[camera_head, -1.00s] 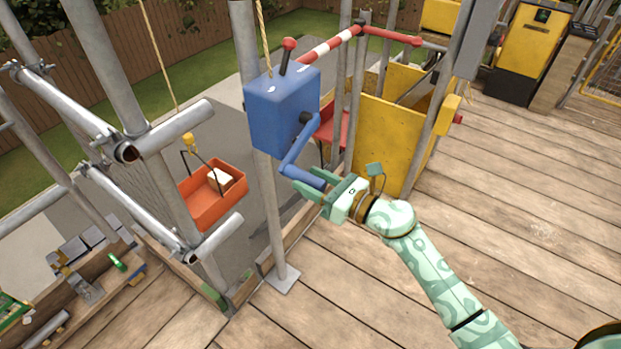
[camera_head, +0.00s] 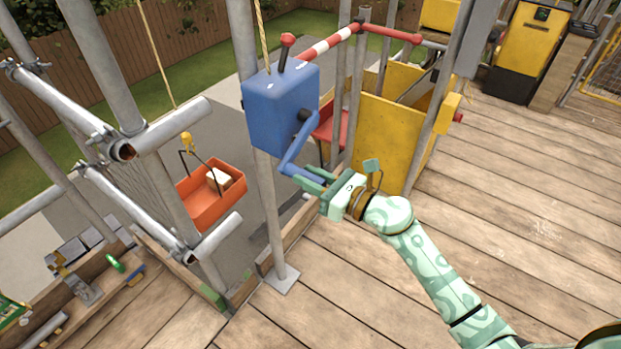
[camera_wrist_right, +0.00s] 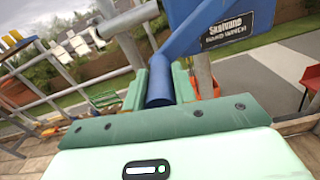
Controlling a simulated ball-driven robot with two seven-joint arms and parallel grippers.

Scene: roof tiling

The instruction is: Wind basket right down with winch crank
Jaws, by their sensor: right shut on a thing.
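The blue winch (camera_head: 280,108) is fixed to an upright scaffold pole, with a red-knobbed lever on top. Its blue crank arm (camera_head: 294,150) slants down from the hub to a round handle. My right gripper (camera_head: 316,184) is shut on the crank handle, and its green fingers hide part of it. In the right wrist view the handle (camera_wrist_right: 159,85) sits between the two green fingers. The orange basket (camera_head: 205,203) hangs from a yellow hook and rope beyond the deck edge, with a whitish block inside. My left gripper is not in view.
Scaffold tubes (camera_head: 172,128) stand around the basket. A red-and-white bar (camera_head: 330,45) and a yellow panelled enclosure (camera_head: 388,140) are behind the winch. Tools lie at the lower left. The plank deck (camera_head: 520,220) at the right is clear.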

